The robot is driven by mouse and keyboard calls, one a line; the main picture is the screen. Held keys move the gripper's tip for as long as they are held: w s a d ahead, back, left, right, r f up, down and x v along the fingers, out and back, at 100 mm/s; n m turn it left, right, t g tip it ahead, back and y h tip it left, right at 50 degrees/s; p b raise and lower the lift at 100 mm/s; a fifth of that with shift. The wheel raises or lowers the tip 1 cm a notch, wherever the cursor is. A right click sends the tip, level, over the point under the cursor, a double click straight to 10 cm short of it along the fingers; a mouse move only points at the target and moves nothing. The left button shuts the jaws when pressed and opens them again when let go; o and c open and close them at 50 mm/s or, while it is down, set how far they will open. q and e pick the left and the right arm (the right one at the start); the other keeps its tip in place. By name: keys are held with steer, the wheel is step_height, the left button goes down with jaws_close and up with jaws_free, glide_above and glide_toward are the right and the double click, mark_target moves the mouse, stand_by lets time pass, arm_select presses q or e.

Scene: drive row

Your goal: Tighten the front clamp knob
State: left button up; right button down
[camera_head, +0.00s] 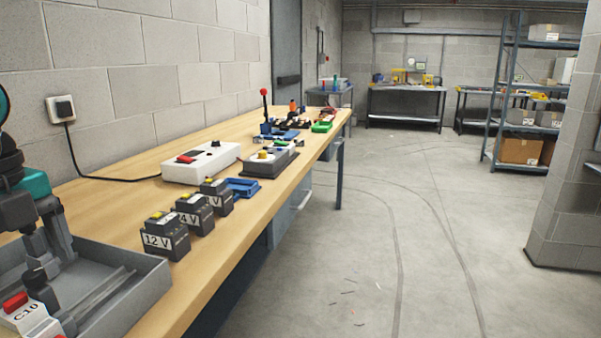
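I cannot single out a front clamp knob. A dark box (268,166) on the bench has a small yellow knob-like part (262,155) on top. Behind it a blue fixture (268,130) has an upright red-ball lever (264,92), and a small orange part (293,105) stands farther back. What I take for my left gripper (42,262) hangs over a grey tray (148,287) at the lower left, well short of these. Its fingertips are dark and partly cut off, so its opening is unclear. My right gripper is out of view.
Several black battery blocks (166,240) stand near the bench's front edge, beside a blue holder (243,187). A white charger (200,165) is cabled to a wall socket (62,109). The wooden bench (218,254) runs away along the wall. The floor to its right is open.

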mark_target(29, 275)
arm_select(q)
steer(key=shift+r+p, duration=2.3)
steer(key=shift+r, duration=1.25)
steer(key=shift+f, duration=0.1)
